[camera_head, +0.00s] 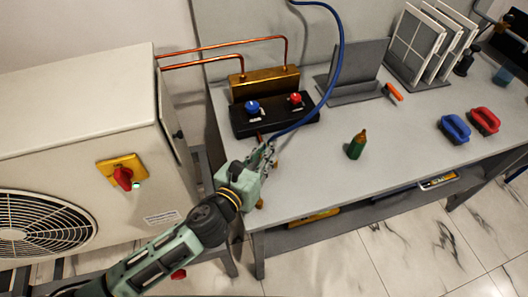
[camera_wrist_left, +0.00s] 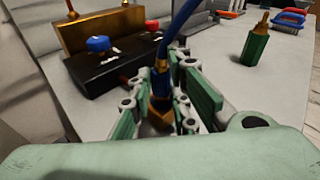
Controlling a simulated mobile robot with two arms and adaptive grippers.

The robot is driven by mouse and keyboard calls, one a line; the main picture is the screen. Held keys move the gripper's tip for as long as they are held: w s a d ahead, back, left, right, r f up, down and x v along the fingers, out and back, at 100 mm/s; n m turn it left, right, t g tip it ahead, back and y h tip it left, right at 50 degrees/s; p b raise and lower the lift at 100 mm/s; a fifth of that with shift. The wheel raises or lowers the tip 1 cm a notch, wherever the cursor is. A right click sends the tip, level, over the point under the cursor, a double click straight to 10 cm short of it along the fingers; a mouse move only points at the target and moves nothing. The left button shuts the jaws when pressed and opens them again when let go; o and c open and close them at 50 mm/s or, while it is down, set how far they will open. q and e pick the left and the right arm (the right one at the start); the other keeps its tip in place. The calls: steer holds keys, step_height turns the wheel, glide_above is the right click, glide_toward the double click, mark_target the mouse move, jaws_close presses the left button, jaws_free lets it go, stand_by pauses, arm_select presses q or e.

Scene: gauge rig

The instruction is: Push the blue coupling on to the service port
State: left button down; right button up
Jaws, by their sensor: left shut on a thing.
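My left gripper (camera_head: 269,153) is over the near left part of the bench, just in front of the black gauge block (camera_head: 245,122). In the left wrist view, its fingers (camera_wrist_left: 160,108) are shut around the blue coupling (camera_wrist_left: 160,84), which has brass at its upper and lower ends. The blue hose (camera_head: 337,60) runs from the coupling up out of view. The coupling looks roughly upright; whether its lower end touches anything is hidden. A short copper stub (camera_head: 260,138) shows at the block's front. I cannot clearly make out the service port. My right gripper is not in view.
The block carries a blue knob (camera_head: 252,107), a red knob (camera_head: 295,98) and a brass bar (camera_head: 264,82) with copper pipes. A green bottle (camera_head: 357,145) stands to the right. Blue (camera_head: 455,129) and red (camera_head: 485,121) brushes lie farther right. The bench's front middle is clear.

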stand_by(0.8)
arm_select(q)
steer(key=c, duration=1.8)
jaws_free()
steer(key=o, duration=0.5)
steer(key=shift+r, duration=0.1)
steer(key=shift+o, duration=0.2)
steer(key=v, duration=1.2)
